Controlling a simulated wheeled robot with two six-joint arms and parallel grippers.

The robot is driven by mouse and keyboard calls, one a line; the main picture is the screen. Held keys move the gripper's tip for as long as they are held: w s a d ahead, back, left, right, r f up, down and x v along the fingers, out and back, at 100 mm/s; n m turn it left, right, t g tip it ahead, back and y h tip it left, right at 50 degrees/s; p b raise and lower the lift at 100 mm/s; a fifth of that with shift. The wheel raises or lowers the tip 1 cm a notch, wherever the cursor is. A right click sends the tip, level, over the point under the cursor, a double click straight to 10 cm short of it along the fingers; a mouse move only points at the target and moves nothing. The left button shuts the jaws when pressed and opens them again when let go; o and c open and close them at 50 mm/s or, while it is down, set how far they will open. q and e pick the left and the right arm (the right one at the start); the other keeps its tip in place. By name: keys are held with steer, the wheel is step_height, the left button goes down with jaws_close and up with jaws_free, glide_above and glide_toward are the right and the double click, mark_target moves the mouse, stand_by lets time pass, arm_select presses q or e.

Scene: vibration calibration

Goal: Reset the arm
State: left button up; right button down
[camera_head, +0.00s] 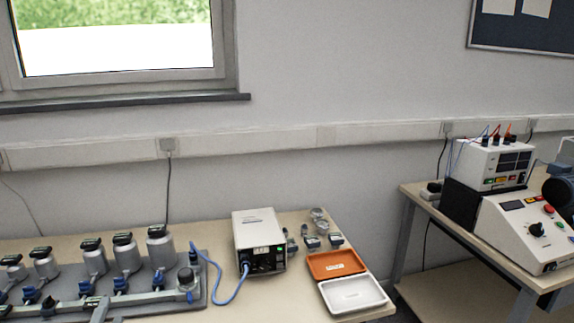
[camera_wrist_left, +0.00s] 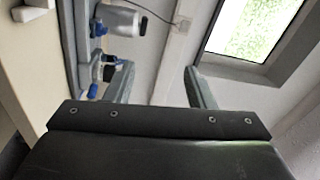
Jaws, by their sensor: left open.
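My left gripper (camera_wrist_left: 158,80) is open, its two grey fingers spread with nothing between them in the left wrist view. That view is turned on its side, with the wall and window beyond the fingers. In the head view a small grey piece (camera_head: 100,309) at the bottom left, in front of the rig, looks like part of my left gripper; most of it is out of frame. The grey rig (camera_head: 198,300) carries several metal canisters (camera_head: 160,247) with black tops and blue fittings. My right gripper is in neither view.
A white instrument box (camera_head: 258,236) with a blue cable stands right of the rig. An orange tray (camera_head: 337,265) and a white tray (camera_head: 352,294) lie near the table's right edge, small fittings (camera_head: 312,241) behind. A second table (camera_head: 413,190) at right holds a control console (camera_head: 525,232).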

arm_select(q)
steer(key=s+f+n+g+y, duration=0.2)
steer(key=s+f+n+g, duration=0.75)
steer(key=s, duration=0.45)
steer(key=s+d+f+n+g+h, duration=0.2)
steer(key=s+d+f+n+g, duration=0.1)
steer(key=s, duration=0.5)
steer(key=s+d+f+n+g+h, duration=0.2)
steer(key=s+d+f+g, duration=0.15)
steer(key=s, duration=0.45)
step_height(320, 180, down, 22)
steer(key=a+p, duration=0.2)
steer(key=p, duration=0.1)
steer(key=s+d+f+g+h+p, duration=0.1)
steer(key=s+f+p, duration=0.2)
steer(key=s+f, duration=1)
steer(key=shift+s+d+g, duration=0.25)
steer(key=shift+s+g, duration=0.05)
steer(key=shift+s, duration=0.6)
